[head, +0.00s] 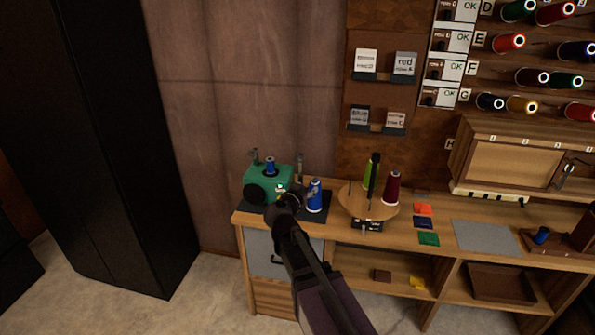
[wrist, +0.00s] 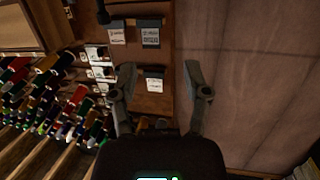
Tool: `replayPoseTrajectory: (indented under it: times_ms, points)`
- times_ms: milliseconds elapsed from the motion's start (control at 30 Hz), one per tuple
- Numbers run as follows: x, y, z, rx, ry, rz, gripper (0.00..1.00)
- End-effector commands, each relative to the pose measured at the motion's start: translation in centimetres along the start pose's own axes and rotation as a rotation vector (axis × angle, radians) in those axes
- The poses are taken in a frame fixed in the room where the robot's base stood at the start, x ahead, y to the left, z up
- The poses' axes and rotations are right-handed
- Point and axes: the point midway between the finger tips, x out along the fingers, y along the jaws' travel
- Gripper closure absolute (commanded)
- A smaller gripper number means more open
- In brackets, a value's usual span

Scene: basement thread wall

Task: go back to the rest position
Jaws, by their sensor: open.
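My gripper (wrist: 160,95) is open and empty in the wrist view, its two fingers apart in front of the wall with the small cards. In the head view my arm reaches up from the bottom, and its end (head: 284,203) is in front of the left end of the wooden bench (head: 340,226). It overlaps the green machine (head: 262,183) in the picture; I cannot tell whether they touch. A blue spool (head: 314,194) stands just right of my arm's end, on a dark mat.
A round wooden stand (head: 366,208) holds a green and a dark red cone (head: 392,187). Coloured swatches and a grey mat (head: 485,237) lie further right. Thread spools (head: 508,43) fill the wall rack. A tall black cabinet (head: 120,150) stands left, with open floor between it and the bench.

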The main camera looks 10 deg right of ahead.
Motion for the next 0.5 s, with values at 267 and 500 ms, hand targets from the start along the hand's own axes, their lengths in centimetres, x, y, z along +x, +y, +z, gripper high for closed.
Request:
replayPoseTrajectory:
  times_ms: [267,500]
  points:
    - [0.2,3.4,2.0,-0.043,-0.115,0.075,0.39]
    - [-0.6,9.0,6.5,-0.146,-0.394,0.162,0.39]
